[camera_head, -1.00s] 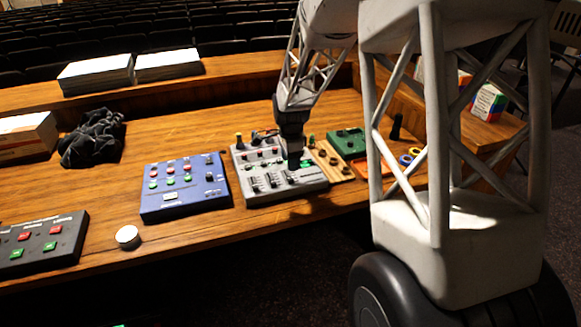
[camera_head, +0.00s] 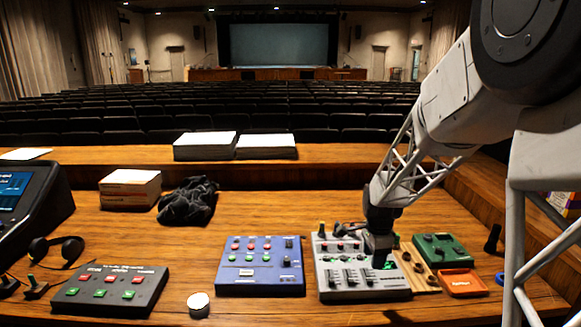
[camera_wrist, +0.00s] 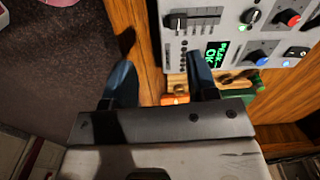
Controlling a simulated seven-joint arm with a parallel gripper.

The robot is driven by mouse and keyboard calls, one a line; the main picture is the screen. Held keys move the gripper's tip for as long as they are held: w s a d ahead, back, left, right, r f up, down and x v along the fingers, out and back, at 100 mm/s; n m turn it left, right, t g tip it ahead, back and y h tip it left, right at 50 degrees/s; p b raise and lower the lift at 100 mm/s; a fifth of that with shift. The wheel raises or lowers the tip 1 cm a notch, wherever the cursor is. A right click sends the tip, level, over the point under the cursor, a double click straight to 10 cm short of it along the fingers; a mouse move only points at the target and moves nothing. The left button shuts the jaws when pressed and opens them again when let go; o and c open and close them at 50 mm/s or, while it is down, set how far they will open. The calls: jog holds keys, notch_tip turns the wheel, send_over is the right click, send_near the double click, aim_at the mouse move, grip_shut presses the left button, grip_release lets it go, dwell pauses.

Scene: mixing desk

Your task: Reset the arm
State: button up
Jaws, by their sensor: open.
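My gripper (camera_head: 379,264) is low over the right part of the grey mixer (camera_head: 350,282) in the head view. The mixer has sliders, coloured knobs and a small green-lit display. In the wrist view my gripper (camera_wrist: 160,78) is open, its two dark fingers apart with nothing held between them. The grey mixer (camera_wrist: 222,28) fills the top right there, close to one finger. Whether the finger touches it I cannot tell. In the head view my arm hides part of the mixer's right side.
A blue button box (camera_head: 261,268), a white round object (camera_head: 198,304) and a dark button box (camera_head: 110,288) lie to the left. A green box (camera_head: 442,250) and an orange tray (camera_head: 463,283) lie to the right.

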jog(key=s+a+r+n+t, duration=0.1)
jog(key=s+a+r+n, duration=0.1)
jog(key=s+r+n, duration=0.5)
jog(key=s+a+r+n, duration=0.15)
jog(key=s+r, duration=0.35)
jog(key=s, duration=0.6)
jog(key=s+a+r+n+t, duration=0.1)
jog(key=s+n, duration=0.7)
jog(key=s, duration=1.1)
jog(key=shift+a+r, duration=0.65)
jog(key=shift+a, duration=0.5)
jog(key=shift+w, duration=0.1)
